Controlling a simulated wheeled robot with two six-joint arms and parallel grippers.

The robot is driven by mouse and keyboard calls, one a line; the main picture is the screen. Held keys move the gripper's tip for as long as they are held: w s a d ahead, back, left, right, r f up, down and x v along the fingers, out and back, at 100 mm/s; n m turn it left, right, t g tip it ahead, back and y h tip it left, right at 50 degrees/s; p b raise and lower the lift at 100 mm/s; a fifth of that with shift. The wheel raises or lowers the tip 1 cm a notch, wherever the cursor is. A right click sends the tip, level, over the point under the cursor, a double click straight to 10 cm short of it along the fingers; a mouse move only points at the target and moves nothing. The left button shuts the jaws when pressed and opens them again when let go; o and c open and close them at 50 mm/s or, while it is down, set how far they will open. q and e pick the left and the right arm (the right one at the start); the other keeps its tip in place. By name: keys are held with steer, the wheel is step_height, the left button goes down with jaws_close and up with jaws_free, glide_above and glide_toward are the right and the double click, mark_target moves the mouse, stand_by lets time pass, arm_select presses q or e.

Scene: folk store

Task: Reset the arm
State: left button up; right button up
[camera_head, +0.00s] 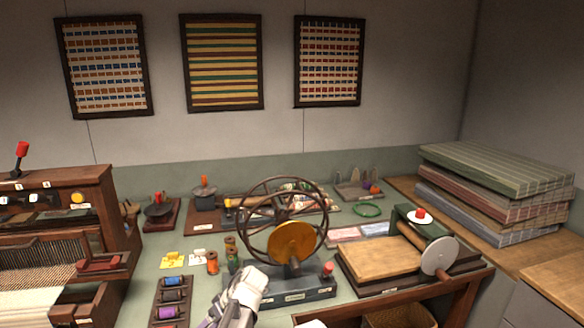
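My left arm comes in at the bottom, left of the middle, and its white and grey end, the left gripper (240,292), is in front of the spoked wheel device (284,238). Its fingers cannot be made out clearly, and I cannot tell whether it touches the device's dark base. I see nothing held in it. A small white piece at the bottom edge may be part of my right arm; no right gripper fingers show.
A wooden loom (60,195) stands at left. Thread spools (172,296) lie in a rack near the front. A roller press (425,240) stands right of the wheel. Folded striped cloths (495,185) are stacked at far right. The green tabletop is crowded.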

arm_select(q)
steer(key=s+d+f+m+h+p, duration=0.1)
steer(key=s+d+m+h, duration=0.5)
steer(key=s+d+m, duration=0.7)
steer(key=s+d+p, duration=0.1)
steer(key=s+d, duration=0.2)
steer(key=d, duration=0.1)
steer(key=shift+s+f, duration=0.35)
steer(key=shift+f, duration=0.05)
